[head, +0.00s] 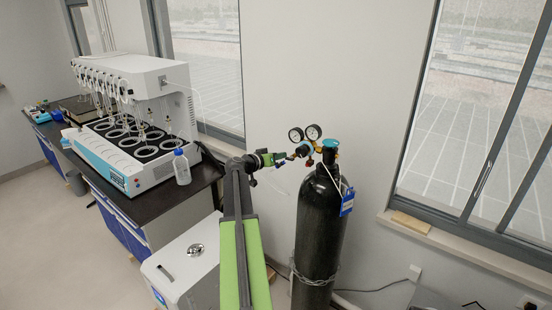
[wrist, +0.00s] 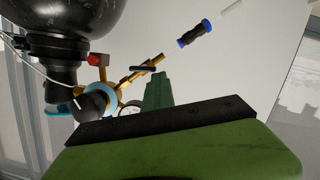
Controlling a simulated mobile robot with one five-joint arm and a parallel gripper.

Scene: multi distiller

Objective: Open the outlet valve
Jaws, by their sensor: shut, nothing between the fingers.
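A black gas cylinder (head: 318,235) stands against the wall, with a brass regulator and two round gauges (head: 304,133) on top. In the wrist view the picture is turned over, and the cylinder (wrist: 75,15) hangs at upper left. A brass outlet pipe (wrist: 122,82) runs from the regulator, with a small black lever (wrist: 142,68) across it, which looks like the outlet valve. My gripper (head: 284,158) is shut and empty, just left of the regulator; its green tip (wrist: 158,90) shows close beside the lever. Whether they touch cannot be told.
A red knob (wrist: 95,59) and a blue ring (wrist: 125,76) sit on the regulator. A blue-and-black fitting (wrist: 195,33) is farther along. A distiller (head: 135,120) and a bottle (head: 181,167) stand on the bench at left, with a white box (head: 185,262) below.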

